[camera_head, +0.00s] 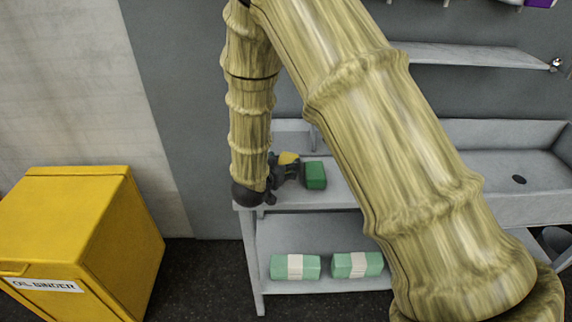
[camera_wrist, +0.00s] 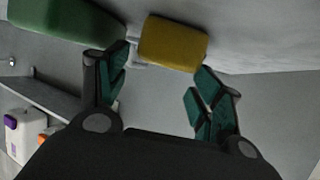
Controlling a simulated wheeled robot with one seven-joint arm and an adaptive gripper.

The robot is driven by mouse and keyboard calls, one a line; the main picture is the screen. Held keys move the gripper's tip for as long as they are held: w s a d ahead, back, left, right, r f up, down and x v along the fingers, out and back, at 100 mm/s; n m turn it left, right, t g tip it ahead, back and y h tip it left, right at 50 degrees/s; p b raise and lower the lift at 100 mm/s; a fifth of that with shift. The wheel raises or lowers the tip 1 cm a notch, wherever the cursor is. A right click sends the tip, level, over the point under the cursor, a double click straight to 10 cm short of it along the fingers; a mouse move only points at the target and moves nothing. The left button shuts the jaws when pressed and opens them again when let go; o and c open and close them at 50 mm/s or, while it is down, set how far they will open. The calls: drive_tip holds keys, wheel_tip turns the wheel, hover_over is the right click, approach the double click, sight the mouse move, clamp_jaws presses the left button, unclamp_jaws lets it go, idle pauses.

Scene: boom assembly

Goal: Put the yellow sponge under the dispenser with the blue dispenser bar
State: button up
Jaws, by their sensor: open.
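The yellow sponge (camera_head: 289,158) lies on the grey counter (camera_head: 325,199) beside a green sponge (camera_head: 315,176). In the wrist view the yellow sponge (camera_wrist: 173,43) is just beyond the fingertips, roughly between them. My gripper (camera_head: 283,172) is low at the counter's left end, close to the yellow sponge and partly covering it. In the wrist view my gripper (camera_wrist: 163,72) is open with nothing between its fingers. The dispenser with the blue bar is not seen; only a dispenser with a purple part (camera_head: 540,3) shows at the top right edge.
The green sponge (camera_wrist: 65,25) is left of the yellow one in the wrist view. A wall shelf (camera_head: 470,56) hangs above a sink basin (camera_head: 525,170). Banded green packs (camera_head: 296,267) lie on the lower shelf. A yellow oil binder box (camera_head: 75,235) stands left. My arm hides mid-counter.

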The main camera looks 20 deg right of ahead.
sight(286, 161)
drive_tip(key=shift+p+x, duration=0.6)
drive_tip(key=shift+x, duration=1.6)
drive_tip(key=shift+a+f, duration=0.15)
drive_tip(key=shift+f, duration=0.05)
drive_tip(key=c, duration=0.7)
drive_tip(key=shift+r, duration=0.1)
